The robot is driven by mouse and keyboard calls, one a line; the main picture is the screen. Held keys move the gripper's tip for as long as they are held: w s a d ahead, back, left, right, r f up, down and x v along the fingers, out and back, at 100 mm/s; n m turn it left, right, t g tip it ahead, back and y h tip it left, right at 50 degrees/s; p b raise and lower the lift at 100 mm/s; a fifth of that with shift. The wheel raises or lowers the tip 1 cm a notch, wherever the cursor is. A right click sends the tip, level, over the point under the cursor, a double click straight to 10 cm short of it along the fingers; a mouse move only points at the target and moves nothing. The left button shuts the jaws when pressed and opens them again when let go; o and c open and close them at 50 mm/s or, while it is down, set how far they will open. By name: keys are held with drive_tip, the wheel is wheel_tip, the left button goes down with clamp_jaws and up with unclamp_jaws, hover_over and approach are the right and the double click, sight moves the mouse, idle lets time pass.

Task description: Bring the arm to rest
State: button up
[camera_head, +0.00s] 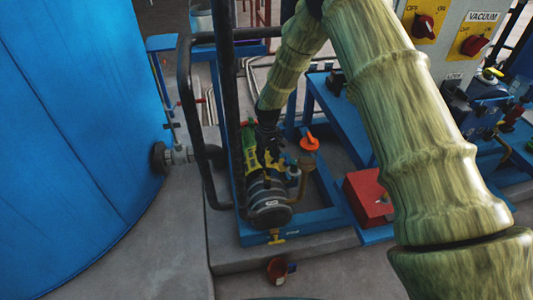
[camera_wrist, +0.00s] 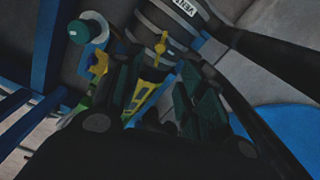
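My arm (camera_head: 400,110), covered in a mottled green-yellow skin, reaches from the lower right up and over, then down to the pump area. My dark gripper (camera_head: 268,138) hangs over a dark cylindrical unit (camera_head: 268,205) with green-yellow parts beside it. In the wrist view the two fingers of my gripper (camera_wrist: 160,95) stand apart, with green-yellow parts showing between and beyond them. I see nothing held. A dark cylinder labelled VENT (camera_wrist: 175,20) and a small yellow handle (camera_wrist: 161,43) lie beyond the fingertips. Whether a finger touches anything cannot be told.
A large blue tank (camera_head: 80,120) fills the left. Dark pipes (camera_head: 226,90) rise close to my gripper's left. An orange handle (camera_head: 309,142), a red box (camera_head: 368,197) and a switch panel (camera_head: 455,35) are to the right.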

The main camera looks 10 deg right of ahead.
drive_tip(key=s+d+f+m+y+p, duration=0.1)
drive_tip(key=s+f+p, duration=0.3)
drive_tip(key=s, duration=0.8)
drive_tip(key=s+d+f+m+p, duration=0.1)
drive_tip(key=s+f, duration=0.5)
drive_tip(key=s, duration=0.7)
drive_tip(key=s+d+r+m+p, duration=0.1)
drive_tip(key=s+d+r+p, duration=0.1)
drive_tip(key=s, duration=1)
drive_tip(key=s+d+r+m+h+p, duration=0.1)
drive_tip(key=s+r, duration=0.3)
drive_tip(key=s, duration=0.8)
drive_tip(key=shift+s+d+p, duration=0.35)
drive_tip(key=shift+d+p, duration=0.15)
drive_tip(key=shift+p, duration=0.4)
